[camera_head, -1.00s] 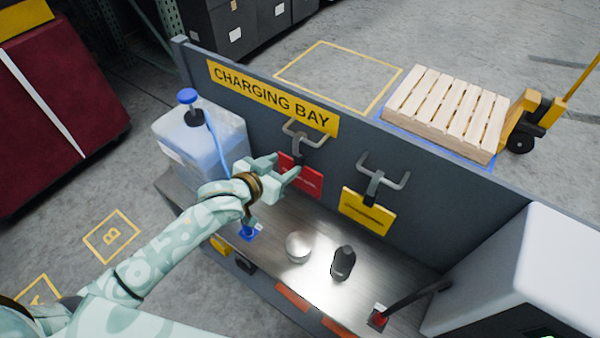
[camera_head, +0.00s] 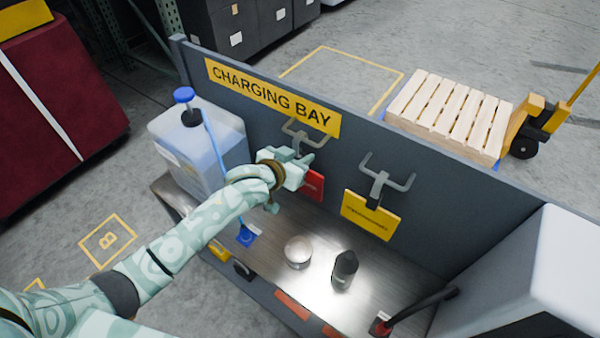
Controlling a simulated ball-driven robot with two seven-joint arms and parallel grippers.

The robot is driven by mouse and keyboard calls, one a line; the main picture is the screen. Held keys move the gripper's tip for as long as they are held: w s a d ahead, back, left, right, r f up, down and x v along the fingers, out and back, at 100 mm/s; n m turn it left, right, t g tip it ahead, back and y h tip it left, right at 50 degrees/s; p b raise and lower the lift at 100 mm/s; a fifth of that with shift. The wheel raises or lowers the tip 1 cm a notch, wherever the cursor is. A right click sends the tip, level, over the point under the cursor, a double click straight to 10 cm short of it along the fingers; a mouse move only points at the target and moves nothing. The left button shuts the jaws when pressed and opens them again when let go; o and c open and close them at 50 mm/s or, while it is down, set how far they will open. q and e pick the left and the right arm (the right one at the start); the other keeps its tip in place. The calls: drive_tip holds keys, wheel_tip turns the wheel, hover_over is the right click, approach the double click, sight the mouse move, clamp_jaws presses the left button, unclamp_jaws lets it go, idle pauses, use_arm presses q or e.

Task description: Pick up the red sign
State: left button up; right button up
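The red sign (camera_head: 314,185) hangs from a grey double-pronged hook on the grey panel, below the yellow "CHARGING BAY" plate (camera_head: 270,96). My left gripper (camera_head: 303,158) is in front of the sign's upper left part and covers much of it, along with part of the hook (camera_head: 300,136). I cannot tell whether its fingers touch the sign or how far apart they are. A yellow sign (camera_head: 370,214) hangs from a second hook (camera_head: 382,180) to the right. My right gripper is not in view.
On the metal bench (camera_head: 270,229) stand a jug with a blue cap (camera_head: 184,95), a round silver-white piece (camera_head: 298,252) and a dark bottle (camera_head: 345,266). A white box-like unit (camera_head: 520,255) is at the right. A wooden pallet (camera_head: 450,105) lies behind the panel.

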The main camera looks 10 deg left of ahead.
use_arm(q)
clamp_jaws()
